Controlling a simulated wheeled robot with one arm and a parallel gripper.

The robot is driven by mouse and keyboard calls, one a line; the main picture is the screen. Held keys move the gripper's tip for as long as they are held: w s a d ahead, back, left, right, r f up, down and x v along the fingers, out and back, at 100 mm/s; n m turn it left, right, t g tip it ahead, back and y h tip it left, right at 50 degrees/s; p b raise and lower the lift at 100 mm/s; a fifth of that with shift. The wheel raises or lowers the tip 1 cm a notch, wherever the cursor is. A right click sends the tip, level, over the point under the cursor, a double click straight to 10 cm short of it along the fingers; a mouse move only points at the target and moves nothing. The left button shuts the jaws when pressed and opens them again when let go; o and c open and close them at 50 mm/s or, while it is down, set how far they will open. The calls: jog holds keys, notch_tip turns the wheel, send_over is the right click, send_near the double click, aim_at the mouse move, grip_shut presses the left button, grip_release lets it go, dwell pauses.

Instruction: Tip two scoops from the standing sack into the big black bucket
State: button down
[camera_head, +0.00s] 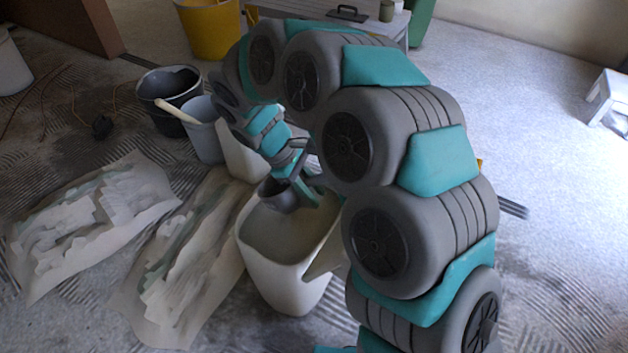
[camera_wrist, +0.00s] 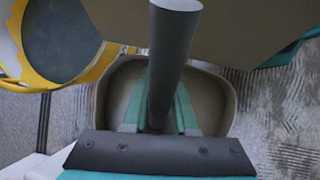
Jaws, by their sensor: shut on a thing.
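An off-white container, seemingly the standing sack (camera_head: 283,285), stands open in the middle of the head view, with pale grey powder inside. My gripper (camera_head: 297,180) is over its opening, shut on the handle of a dark grey scoop (camera_head: 277,195). The scoop's cup is at the mouth, near the powder; I cannot tell whether it holds any. In the wrist view the scoop's round handle (camera_wrist: 170,60) stands between the teal fingers (camera_wrist: 160,110). The big black bucket (camera_head: 160,118) stands farther back and left. Its inside looks dark.
A smaller grey bucket (camera_head: 207,145) with a wooden handle leaning out stands beside the black one. A pale container is partly hidden behind my arm. A yellow bucket (camera_head: 210,35) is at the back. Two flattened sheets or sacks (camera_head: 90,225) lie on the left floor. The right floor is mostly clear.

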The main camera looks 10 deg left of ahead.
notch_tip(320, 180, down, 12)
jog(key=b, duration=0.3)
jog(key=shift+r+b, duration=0.25)
jog(key=shift+b, duration=0.1)
jog(key=shift+f, duration=0.2)
dwell(0.5)
jog(key=shift+r+p, duration=2.1)
jog(key=shift+r, duration=9.25)
